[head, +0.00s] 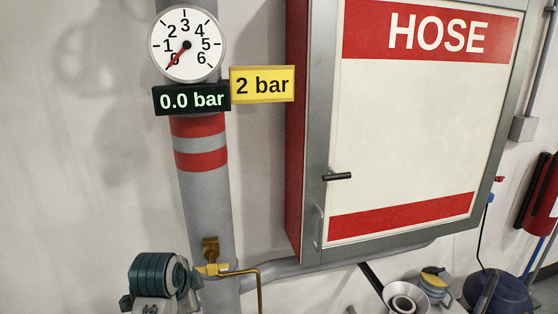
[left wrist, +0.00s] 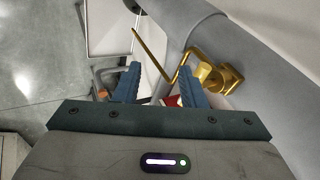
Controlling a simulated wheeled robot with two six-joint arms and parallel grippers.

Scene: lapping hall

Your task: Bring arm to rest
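My left gripper (left wrist: 159,72) shows in the left wrist view with its two blue fingers apart and nothing clearly held between them. A brass valve (left wrist: 228,77) with a long bent brass lever (left wrist: 150,52) is just beyond the right finger. In the head view the valve (head: 210,248) is on the grey pipe (head: 206,210), and its lever (head: 259,285) bends down to the right. A teal ribbed part of my left arm (head: 158,275) is just left of the valve; its fingers are not distinct there. My right gripper is not in view.
A round gauge (head: 187,35) points to about 0 above a display (head: 191,99) reading 0.0 bar. A yellow sign (head: 262,84) says 2 bar. A closed HOSE cabinet (head: 400,140) hangs to the right. Grey fittings (head: 405,299) and a red extinguisher (head: 540,192) are lower right.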

